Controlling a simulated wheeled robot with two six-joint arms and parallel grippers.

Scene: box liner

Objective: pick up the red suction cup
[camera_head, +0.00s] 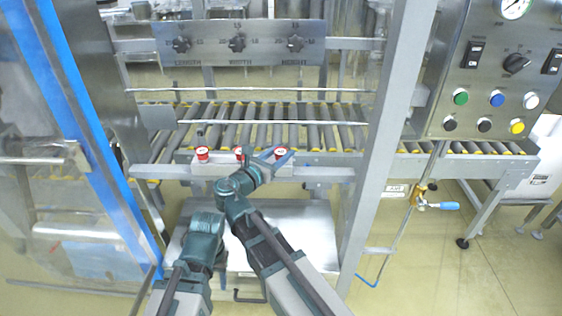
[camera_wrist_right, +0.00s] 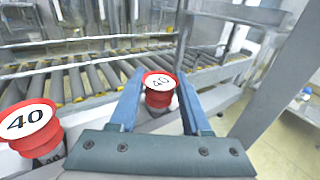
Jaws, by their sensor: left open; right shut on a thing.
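Three red suction cups with white tops stand in a row on the pale rail: the left cup (camera_head: 202,153), the middle cup (camera_head: 240,152) and the right cup (camera_head: 280,152). My right gripper (camera_head: 278,158) is shut on the right cup. In the right wrist view, the right gripper (camera_wrist_right: 160,100) has a blue finger on either side of this cup (camera_wrist_right: 158,88), whose top reads 40. The middle cup (camera_wrist_right: 30,127), also marked 40, stands outside the fingers on the left. My left arm (camera_head: 200,245) is low at the left; its fingers do not show.
A roller conveyor (camera_head: 250,135) runs behind the rail. A metal panel with three knobs (camera_head: 238,44) is above it. Upright frame posts (camera_head: 378,140) and a blue-edged door (camera_head: 85,120) flank the opening. A control box (camera_head: 490,75) stands at the right.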

